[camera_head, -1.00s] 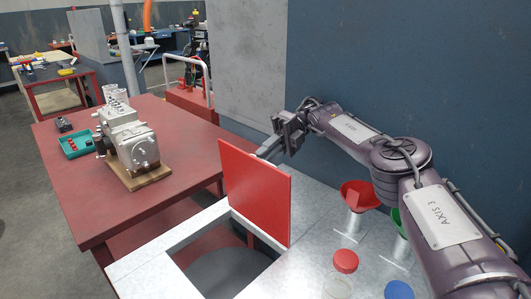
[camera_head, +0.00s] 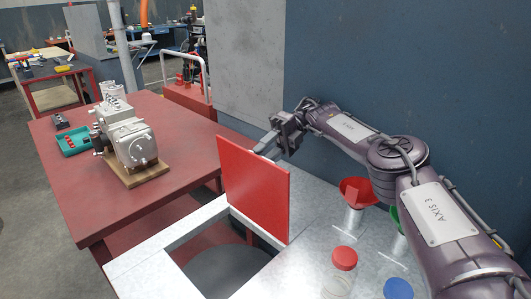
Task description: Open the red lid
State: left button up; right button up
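The red lid (camera_head: 253,189) stands upright, raised at the right edge of a square opening in the metal worktop. The opening (camera_head: 225,265) is uncovered, with a dark round shape inside. My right gripper (camera_head: 264,150) is just behind the lid's upper edge; its fingertips are partly hidden by the lid, so I cannot tell whether they touch it or are open or shut. My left gripper is not in view.
On the metal worktop (camera_head: 310,225) are a red funnel (camera_head: 357,190), a green funnel (camera_head: 396,219), a red-capped jar (camera_head: 344,259) and a blue cap (camera_head: 398,289). A red table (camera_head: 185,150) at left holds an engine part (camera_head: 130,140) and a teal tray (camera_head: 74,143). A wall stands behind.

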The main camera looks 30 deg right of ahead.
notch_tip(320, 180, up, 20)
jog(key=p, duration=1.6)
jog(key=shift+r, duration=0.1)
